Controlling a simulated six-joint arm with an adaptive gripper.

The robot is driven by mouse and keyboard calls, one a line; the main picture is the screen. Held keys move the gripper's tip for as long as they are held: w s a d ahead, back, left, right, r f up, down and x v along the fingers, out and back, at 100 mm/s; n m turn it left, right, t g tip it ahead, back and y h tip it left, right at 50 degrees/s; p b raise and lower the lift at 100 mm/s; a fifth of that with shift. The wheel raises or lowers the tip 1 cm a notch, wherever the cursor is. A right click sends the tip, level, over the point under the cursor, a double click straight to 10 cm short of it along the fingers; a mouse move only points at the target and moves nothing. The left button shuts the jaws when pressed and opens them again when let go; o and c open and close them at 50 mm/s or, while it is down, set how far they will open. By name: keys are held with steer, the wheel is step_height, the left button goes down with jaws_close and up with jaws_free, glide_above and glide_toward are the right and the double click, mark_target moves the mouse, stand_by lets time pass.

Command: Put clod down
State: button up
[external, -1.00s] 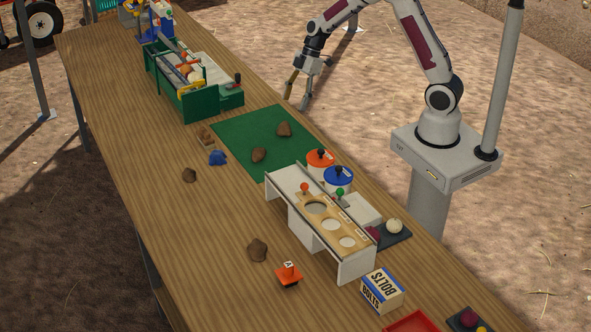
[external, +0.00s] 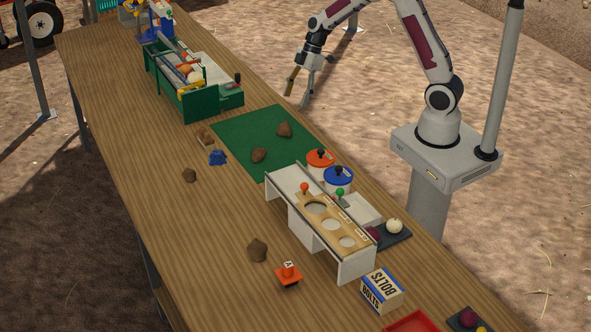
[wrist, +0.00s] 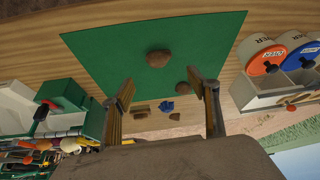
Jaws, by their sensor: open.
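Two brown clods lie on the green mat (external: 232,128), one near its right edge (external: 284,130) and one nearer its lower left (external: 259,156). Two more brown lumps lie on bare wood, one left of the mat (external: 189,175) and one farther down the table (external: 257,250). My gripper (external: 297,98) is open and empty, beyond the table's right edge beside the mat. In the wrist view, the open fingers (wrist: 161,88) frame the mat, with one clod (wrist: 158,58) ahead and another (wrist: 187,87) near the right finger.
A green sorting machine (external: 190,95) stands up-table. Orange-lidded (external: 320,158) and blue-lidded (external: 338,176) tubs stand behind a white stand with round holes (external: 345,262). A small wooden box (external: 205,135) and a blue object (external: 217,158) sit left of the mat. The left table side is mostly clear.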

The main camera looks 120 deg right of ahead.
steer(key=a+r, duration=0.6)
steer(key=a, duration=0.6)
steer(key=a+r, duration=0.7)
steer(key=a, duration=0.4)
steer(key=s+a+r+m+h, duration=0.1)
steer(key=s+a+r, duration=0.2)
steer(key=s+a, duration=0.9)
steer(key=shift+s+a+r+t, duration=0.15)
steer(key=shift+s+a+t, duration=0.2)
steer(key=shift+a, duration=1.05)
steer(key=shift+o, duration=0.8)
steer(key=shift+w, duration=0.1)
steer(key=shift+w+r, duration=0.1)
steer(key=shift+w, duration=0.05)
